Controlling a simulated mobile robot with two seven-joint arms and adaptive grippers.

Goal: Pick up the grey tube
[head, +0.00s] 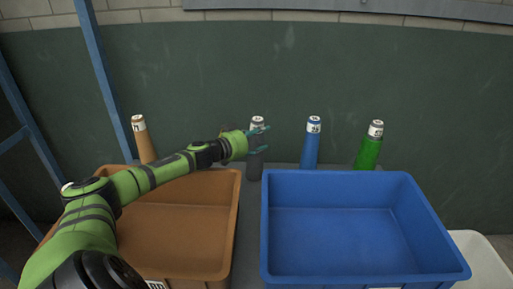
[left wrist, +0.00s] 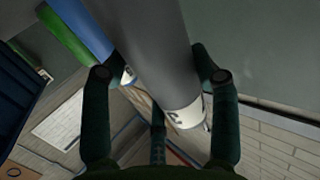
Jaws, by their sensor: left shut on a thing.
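The grey tube (head: 255,165) stands upright behind the gap between the two bins, with a white label near its top. My left gripper (head: 258,142) reaches it from the left in the head view, with its fingers around the tube's upper part. In the left wrist view the grey tube (left wrist: 155,50) runs between the fingers of the left gripper (left wrist: 160,80), and its white labelled end shows. The gripper is shut on the tube. My right gripper is in neither view.
An orange tube (head: 147,145) stands to the left; a blue tube (head: 311,148) and a green tube (head: 368,150) stand to the right. An orange bin (head: 222,255) and a blue bin (head: 365,277), both empty where visible, stand in front. A green wall is behind.

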